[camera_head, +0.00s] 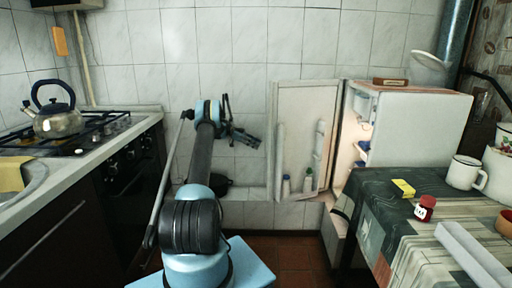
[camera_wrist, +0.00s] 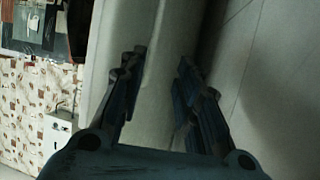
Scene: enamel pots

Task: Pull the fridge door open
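The small white fridge (camera_head: 420,125) stands at the right, beyond the table. Its door (camera_head: 300,120) is swung wide open, its inner side facing the head camera, with bottles on the lower shelf. My gripper (camera_head: 243,128) is just left of the door's free edge, in front of the tiled wall. In the wrist view the fingers of my gripper (camera_wrist: 158,75) are apart, with a pale panel, probably the fridge door (camera_wrist: 155,25), behind and between them. Nothing is clearly pinched; I cannot tell whether a finger touches the door.
A stove with a kettle (camera_head: 54,118) stands along the left counter. Tiled floor (camera_head: 295,255) shows between counter and table.

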